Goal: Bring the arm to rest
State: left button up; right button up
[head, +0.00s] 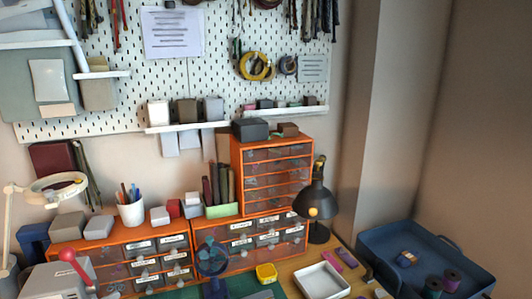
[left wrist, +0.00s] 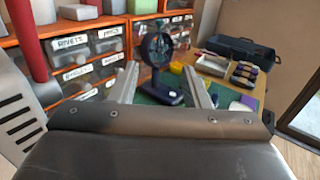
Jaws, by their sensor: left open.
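My left gripper (left wrist: 161,86) shows in the left wrist view with its two grey fingers spread apart and nothing between them that I can see held. Behind the fingers stands a dark blue round-headed stand (left wrist: 158,50) on a green mat (left wrist: 146,99); it looks apart from the fingers. In the head view the same stand (head: 212,258) is at the bottom middle, its base cut off by the frame edge. Neither gripper shows in the head view. My right gripper is in no view.
Orange drawer units (head: 239,163) line the back of the bench. A black lamp (head: 316,203), a white tray (head: 322,282) and a yellow tub (head: 266,272) stand right of the stand. A blue case (head: 462,250) is at far right. A red-knobbed grey machine (head: 58,283) is at left.

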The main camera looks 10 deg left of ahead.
pick_arm(q)
jog(key=s+d+f+n+g+y, duration=0.3)
jog(key=s+f+n+y, duration=0.2)
jog(key=n, duration=0.8)
jog(key=s+d+f+n+g+y, duration=0.25)
jog(key=s+f+n+y, duration=0.2)
jog(key=n, duration=0.85)
jog(key=s+d+f+n+g, duration=0.1)
jog(key=s+d+n+g, duration=0.3)
jog(key=s+n, duration=0.35)
jog(key=s+d+f+n+g, duration=0.2)
jog(key=s+d+n+g, duration=0.2)
jog(key=s+n, duration=0.3)
notch_tip(320, 180, down, 23)
jog(key=w+a+h, duration=0.1)
jog(key=a, duration=0.1)
jog(key=s+d+f+g, duration=0.1)
jog(key=s+f+g, duration=0.1)
jog(key=s+f, duration=1.3)
notch_tip(320, 180, down, 2)
jog(key=shift+s+d+f+h, duration=0.1)
jog(key=shift+s+d+h, duration=0.05)
jog(key=shift+d+h, duration=0.2)
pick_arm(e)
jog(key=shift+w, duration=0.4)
